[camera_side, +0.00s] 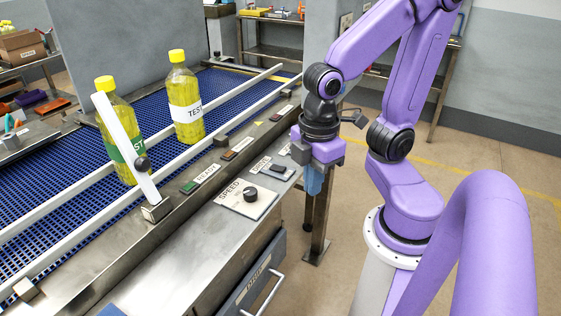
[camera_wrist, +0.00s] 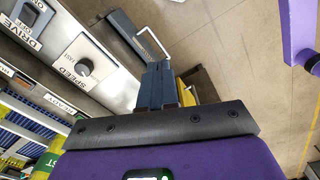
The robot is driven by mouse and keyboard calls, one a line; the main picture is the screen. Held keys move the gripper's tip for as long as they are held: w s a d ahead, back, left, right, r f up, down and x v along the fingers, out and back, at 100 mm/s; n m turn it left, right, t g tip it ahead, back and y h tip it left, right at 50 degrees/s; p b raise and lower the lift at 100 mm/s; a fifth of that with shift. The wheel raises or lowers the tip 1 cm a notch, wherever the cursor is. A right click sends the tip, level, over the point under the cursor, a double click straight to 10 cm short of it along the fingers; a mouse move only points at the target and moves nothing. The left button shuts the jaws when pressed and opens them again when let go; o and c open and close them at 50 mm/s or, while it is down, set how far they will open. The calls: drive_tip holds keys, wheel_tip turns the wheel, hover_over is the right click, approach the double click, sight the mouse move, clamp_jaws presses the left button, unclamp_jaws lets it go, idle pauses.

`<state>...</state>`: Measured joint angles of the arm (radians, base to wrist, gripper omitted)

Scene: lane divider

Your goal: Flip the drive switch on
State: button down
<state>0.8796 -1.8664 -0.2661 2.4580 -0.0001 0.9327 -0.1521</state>
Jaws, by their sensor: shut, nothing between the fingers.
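In the wrist view the fingers (camera_wrist: 158,70) are shut together and empty, to the right of the control panel.
A black SPEED knob (camera_side: 250,194) sits on its plate next to the switch. Indicators, including a green one (camera_side: 190,187), line the rail. Two yellow bottles (camera_side: 185,100) stand on the blue conveyor (camera_side: 60,155); a tilted white bar (camera_side: 122,140) is before one. A drawer (camera_side: 250,290) lies below.

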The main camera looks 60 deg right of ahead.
drive_tip(key=w+d+n, duration=0.1)
drive_tip(key=w+d, duration=0.1)
drive_tip(key=w, duration=0.5)
drive_tip(key=r+n+g, duration=0.1)
drive_tip(key=n+g, duration=0.1)
drive_tip(key=n, duration=0.2)
hover_over(283, 168)
drive_tip(key=w, duration=0.2)
drive_tip(key=shift+r, duration=0.15)
drive_tip(key=f, duration=0.4)
drive_tip(key=s+f, duration=0.1)
drive_tip(key=f, duration=0.9)
drive_tip(key=shift+s, duration=0.3)
